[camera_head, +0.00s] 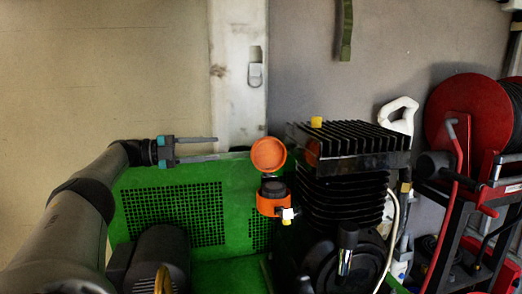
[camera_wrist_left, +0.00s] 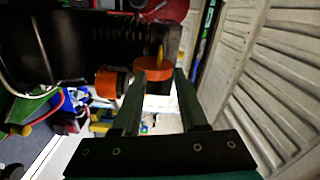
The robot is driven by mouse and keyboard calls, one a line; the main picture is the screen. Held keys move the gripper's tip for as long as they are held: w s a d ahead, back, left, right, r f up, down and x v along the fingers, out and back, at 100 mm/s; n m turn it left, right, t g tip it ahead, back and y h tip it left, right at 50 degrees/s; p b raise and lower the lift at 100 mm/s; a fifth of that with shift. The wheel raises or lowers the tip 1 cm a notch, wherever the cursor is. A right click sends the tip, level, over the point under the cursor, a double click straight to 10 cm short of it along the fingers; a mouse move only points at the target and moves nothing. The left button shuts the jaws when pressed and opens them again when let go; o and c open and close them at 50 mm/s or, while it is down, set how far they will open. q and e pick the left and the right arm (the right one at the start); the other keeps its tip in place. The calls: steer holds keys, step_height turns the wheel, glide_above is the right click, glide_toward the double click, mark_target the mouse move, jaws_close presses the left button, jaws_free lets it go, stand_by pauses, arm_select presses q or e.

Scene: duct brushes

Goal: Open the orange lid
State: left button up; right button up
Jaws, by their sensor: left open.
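The orange lid (camera_head: 268,154) shows as a round disc in the head view, above a dark cap on an orange fitting (camera_head: 272,202). My left gripper (camera_head: 217,149) is left of the lid, its two fingers apart and pointing right toward it. A gap shows between the fingertips and the lid in the head view. In the wrist view the left gripper (camera_wrist_left: 168,72) is open, with an orange round part (camera_wrist_left: 152,72), which looks like the lid, beyond its tips and partly hidden by one finger. Whether they touch cannot be told. My right gripper is not in view.
A black finned compressor (camera_head: 345,165) stands close on the right of the lid. A green perforated panel (camera_head: 172,212) lies below my left gripper. A red hose reel (camera_head: 470,120) is at the far right. The wall (camera_head: 100,70) behind the gripper is bare.

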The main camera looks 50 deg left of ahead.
mark_target(263, 144)
arm_select(q)
steer(key=p+x, duration=0.1)
steer(key=x, duration=1.1)
steer(key=shift+w+d+r+p, duration=0.1)
steer(key=shift+w+d+p, duration=0.1)
steer(key=shift+w+p, duration=0.15)
steer(key=shift+x, duration=1)
jaws_close()
